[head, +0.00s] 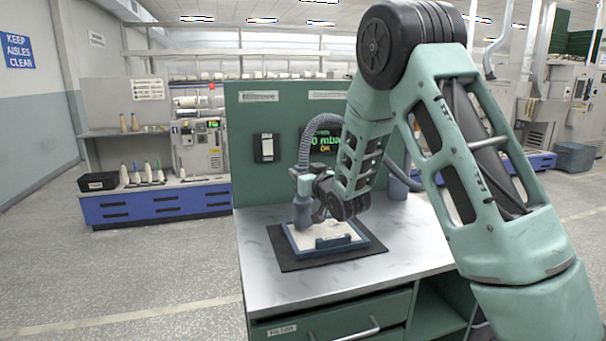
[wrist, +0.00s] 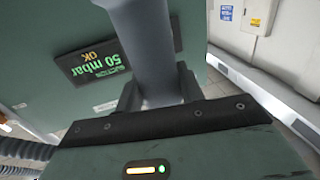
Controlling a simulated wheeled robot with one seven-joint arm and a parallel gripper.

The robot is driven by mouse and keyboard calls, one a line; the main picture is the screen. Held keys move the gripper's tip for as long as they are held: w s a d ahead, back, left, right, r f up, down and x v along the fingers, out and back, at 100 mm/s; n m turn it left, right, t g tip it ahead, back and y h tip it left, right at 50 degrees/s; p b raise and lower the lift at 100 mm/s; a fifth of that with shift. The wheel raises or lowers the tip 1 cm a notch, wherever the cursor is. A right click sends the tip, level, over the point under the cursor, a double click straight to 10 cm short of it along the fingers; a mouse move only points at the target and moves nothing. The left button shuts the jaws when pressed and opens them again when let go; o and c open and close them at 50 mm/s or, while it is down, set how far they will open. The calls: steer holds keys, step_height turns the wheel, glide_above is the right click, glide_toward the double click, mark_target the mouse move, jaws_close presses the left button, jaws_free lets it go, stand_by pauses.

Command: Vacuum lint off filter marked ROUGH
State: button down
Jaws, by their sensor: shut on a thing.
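My gripper (head: 316,197) is shut on a grey vacuum nozzle (head: 301,214) above the bench. In the wrist view my gripper's fingers (wrist: 160,92) close around the grey tube of the nozzle (wrist: 145,45). A ribbed grey hose (head: 305,150) arches up from it. The nozzle's lower end is over the left part of a pale filter panel (head: 309,236) in a blue frame; I cannot tell whether it touches. A blue bar-shaped piece (head: 333,241) is at the panel's front. No ROUGH marking or lint is readable from here.
The filter lies on a dark mat (head: 290,266) on a metal-topped bench (head: 262,285). A green back panel carries a switch (head: 267,148) and a suction display reading 50 mbar OK (wrist: 95,62). Bare benchtop lies around the mat.

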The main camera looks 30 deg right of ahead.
steer(key=shift+d+b, duration=0.5)
steer(key=shift+d, duration=1.85)
steer(key=shift+s, duration=0.1)
steer(key=d, duration=0.1)
steer(key=s+d, duration=0.1)
steer(key=d, duration=0.1)
steer(key=s+d, duration=0.1)
steer(key=d, duration=0.1)
steer(key=shift+s+d+b, duration=0.15)
steer(key=shift+s+b, duration=0.05)
steer(key=shift+b, duration=0.2)
steer(key=shift+r, duration=0.1)
stand_by(0.4)
step_height(320, 180, up, 6)
steer(key=p, duration=0.3)
stand_by(0.6)
